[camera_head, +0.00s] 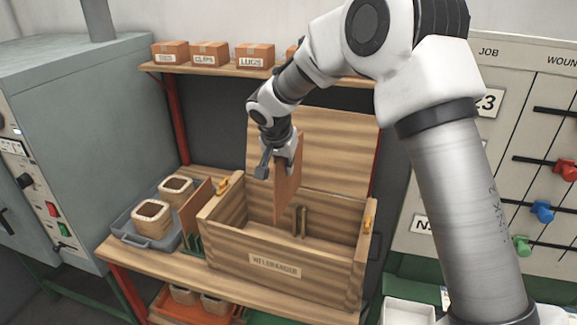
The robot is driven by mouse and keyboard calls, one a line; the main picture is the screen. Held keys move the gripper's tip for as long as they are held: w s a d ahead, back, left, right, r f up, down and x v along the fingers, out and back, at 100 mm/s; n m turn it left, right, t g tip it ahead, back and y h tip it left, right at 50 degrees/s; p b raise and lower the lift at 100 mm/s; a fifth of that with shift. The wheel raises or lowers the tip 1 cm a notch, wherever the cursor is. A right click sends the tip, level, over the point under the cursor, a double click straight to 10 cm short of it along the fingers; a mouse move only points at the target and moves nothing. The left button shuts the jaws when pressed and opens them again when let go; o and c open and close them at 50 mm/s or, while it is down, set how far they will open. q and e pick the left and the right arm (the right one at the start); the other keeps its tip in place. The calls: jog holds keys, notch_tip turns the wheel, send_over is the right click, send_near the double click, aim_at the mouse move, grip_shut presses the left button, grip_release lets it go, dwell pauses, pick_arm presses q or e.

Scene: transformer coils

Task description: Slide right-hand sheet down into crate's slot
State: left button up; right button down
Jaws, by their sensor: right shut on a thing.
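My right gripper (278,165) hangs over the open wooden crate (285,275) and is shut on a thin brown sheet (287,190). The sheet stands upright, edge nearly towards the camera. Its lower end shows against the crate's inside; I cannot tell how deep it reaches. A small wooden slot piece (302,222) stands inside the crate, just right of the sheet's lower end. The sheet appears beside the slot piece, but the depth between them is unclear. My left gripper is not in view.
The crate's lid (330,150) stands open behind it. Another brown sheet (196,208) stands in a green rack (193,244) left of the crate. A grey tray (160,242) holds two tubs. A shelf (220,69) with labelled boxes runs above.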

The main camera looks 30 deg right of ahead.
aim_at(287, 204)
jog(key=f, duration=0.3)
jog(key=shift+w+d+f+t+h, duration=0.2)
jog(key=shift+w+t+h, duration=0.1)
jog(key=shift+s+a+f+b, duration=0.2)
jog(key=shift+s+b, duration=0.2)
jog(key=shift+s, duration=0.05)
jog(key=shift+s+a+f, duration=0.1)
jog(key=shift+f, duration=0.15)
jog(key=f, duration=0.1)
jog(key=f+b, duration=0.1)
jog(key=shift+w+d+f, duration=0.2)
jog(key=shift+w+f, duration=0.15)
jog(key=shift+s+a+f+b, duration=0.1)
jog(key=shift+s+f+b, duration=0.1)
jog(key=shift+f+b, duration=0.85)
notch_tip(287, 204, down, 3)
jog(key=shift+w+r, duration=0.1)
jog(key=shift+r, duration=0.1)
jog(key=shift+f+b, duration=0.85)
jog(key=shift+f, duration=0.5)
pick_arm(q)
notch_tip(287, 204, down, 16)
jog(key=b, duration=1)
pick_arm(e)
notch_tip(287, 204, down, 8)
